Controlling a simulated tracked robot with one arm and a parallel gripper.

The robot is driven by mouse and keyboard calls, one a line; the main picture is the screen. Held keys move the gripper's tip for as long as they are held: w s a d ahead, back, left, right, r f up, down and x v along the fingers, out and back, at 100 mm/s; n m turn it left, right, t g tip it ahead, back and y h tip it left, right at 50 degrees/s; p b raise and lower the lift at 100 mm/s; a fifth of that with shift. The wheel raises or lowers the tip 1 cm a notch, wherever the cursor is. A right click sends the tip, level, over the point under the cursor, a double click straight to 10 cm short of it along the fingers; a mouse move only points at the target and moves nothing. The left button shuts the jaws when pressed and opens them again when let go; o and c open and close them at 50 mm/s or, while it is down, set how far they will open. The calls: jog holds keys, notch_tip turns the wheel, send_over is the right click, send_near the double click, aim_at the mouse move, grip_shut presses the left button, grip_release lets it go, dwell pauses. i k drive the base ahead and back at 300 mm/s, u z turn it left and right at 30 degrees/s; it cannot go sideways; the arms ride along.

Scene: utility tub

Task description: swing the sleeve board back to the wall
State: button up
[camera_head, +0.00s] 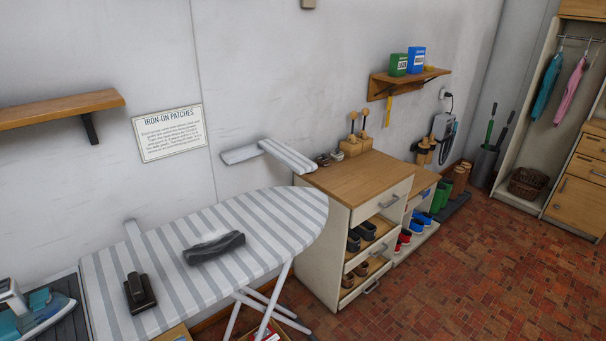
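The sleeve board (287,156) is a narrow padded board with grey and white stripes. It juts out from the wall at an angle, above the far end of the large ironing board (262,216) and beside the wooden-topped cabinet. A pale grey flat piece (240,154) lies against the wall at its left and seems to be its mount; I cannot tell how they join. The front end of the sleeve board reaches close to the cabinet's left corner. My gripper is not in view.
A dark curved object (214,247) and a black brush-like object (138,291) lie on the ironing board. An iron (35,311) stands at lower left. The cabinet (356,180) has an open shoe compartment. The brick floor (470,270) at right is clear.

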aim_at(301, 165)
jog(key=z, duration=0.5)
jog(key=i, duration=1.9)
jog(key=u, duration=0.9)
jog(key=i, duration=0.8)
jog(key=u, duration=0.65)
